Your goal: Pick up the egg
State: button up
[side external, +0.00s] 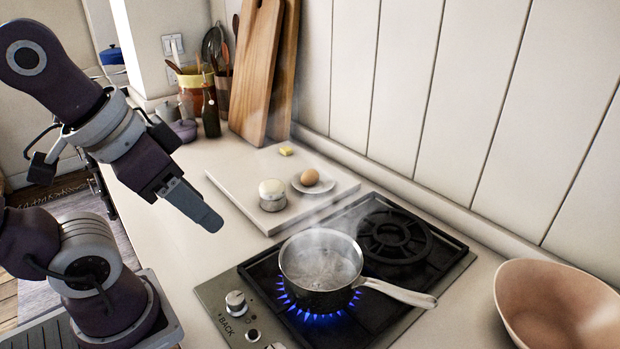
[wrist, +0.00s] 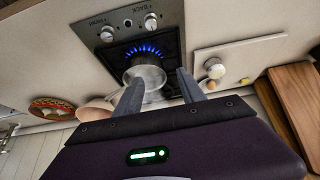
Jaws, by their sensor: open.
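A brown egg (side external: 309,177) rests on a small white saucer (side external: 325,186) on the pale board behind the stove. In the wrist view the egg (wrist: 211,85) shows small, just right of a fingertip. My gripper (side external: 212,222) is in the air over the counter, left of the board and well apart from the egg. In the wrist view its two fingers (wrist: 159,85) are spread with nothing held between them.
A steaming steel pot (side external: 320,262) stands on a lit blue burner, its handle pointing right. A white lidded jar (side external: 272,195) and a yellow piece (side external: 286,151) share the board (side external: 237,198) with the egg. Wooden boards (side external: 255,70) lean behind. A pinkish bowl (side external: 560,310) stands at right.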

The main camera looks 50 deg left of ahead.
jog(key=n+g+y, duration=0.2)
jog(key=n+g, duration=0.1)
send_over(310, 172)
jog(key=s+d, duration=0.1)
notch_tip(310, 172, down, 11)
jog(key=shift+f, duration=0.15)
jog(key=x, duration=0.6)
jog(key=shift+s+f, duration=0.25)
jog(key=shift+f, duration=0.2)
jog(key=c, duration=0.6)
